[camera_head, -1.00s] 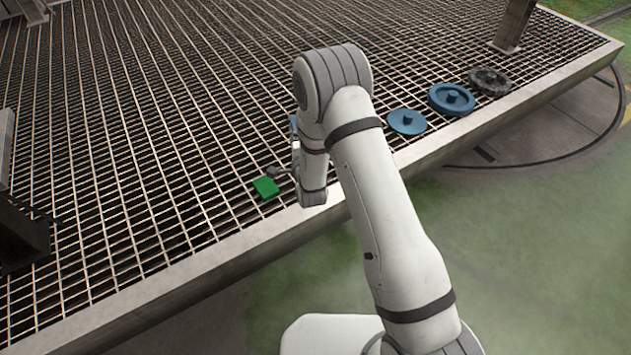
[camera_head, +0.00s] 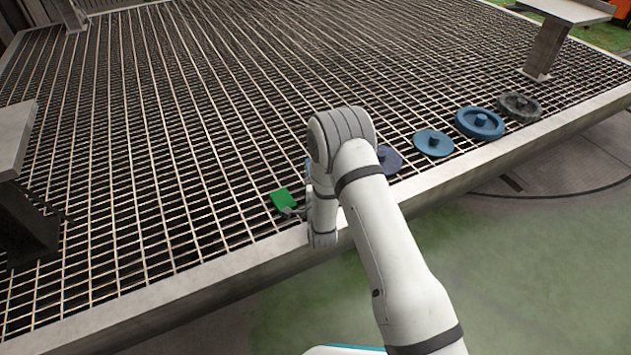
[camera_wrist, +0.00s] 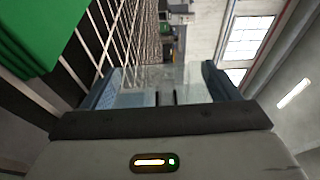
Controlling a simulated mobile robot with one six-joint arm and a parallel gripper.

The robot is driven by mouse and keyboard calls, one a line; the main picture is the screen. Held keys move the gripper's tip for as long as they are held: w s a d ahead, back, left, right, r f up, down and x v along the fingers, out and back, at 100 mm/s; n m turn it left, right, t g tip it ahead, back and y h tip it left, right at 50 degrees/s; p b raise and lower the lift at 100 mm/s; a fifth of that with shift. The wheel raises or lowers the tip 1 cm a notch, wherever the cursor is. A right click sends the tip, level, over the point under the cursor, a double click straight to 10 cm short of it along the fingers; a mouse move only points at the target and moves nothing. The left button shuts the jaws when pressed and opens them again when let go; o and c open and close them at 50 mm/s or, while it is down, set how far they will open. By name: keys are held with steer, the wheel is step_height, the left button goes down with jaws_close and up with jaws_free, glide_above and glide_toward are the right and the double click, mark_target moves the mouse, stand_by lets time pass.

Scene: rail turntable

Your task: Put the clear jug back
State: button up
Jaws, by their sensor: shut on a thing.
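In the wrist view a clear, see-through body, which I take for the clear jug (camera_wrist: 160,78), sits between the two fingers of my gripper (camera_wrist: 162,88). My gripper is shut on it. Its outline is faint, and the rails and wall behind show through it. In the head view my arm hides the jug and most of my gripper, near the front edge of the grating. A green square piece (camera_head: 283,199) lies just left of my wrist; it shows large at the top left of the wrist view (camera_wrist: 45,30).
The metal grating (camera_head: 150,150) has a raised front rim (camera_head: 180,280). Right of my arm a dark blue disc (camera_head: 389,160), a blue disc (camera_head: 433,142), a blue wheel (camera_head: 480,122) and a grey wheel (camera_head: 520,106) stand in a row. Posts rise at left (camera_head: 25,225) and right (camera_head: 545,50).

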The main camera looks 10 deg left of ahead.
steer(key=shift+r, duration=0.15)
steer(key=shift+f, duration=0.25)
steer(key=o, duration=1.3)
steer(key=shift+r, duration=0.1)
steer(key=shift+r, duration=0.1)
steer(key=shift+s, duration=0.25)
steer(key=p+v, duration=0.2)
steer(key=v, duration=0.9)
steer(key=shift+s+d+p, duration=0.1)
steer(key=shift+s+p, duration=0.15)
steer(key=shift+p, duration=0.15)
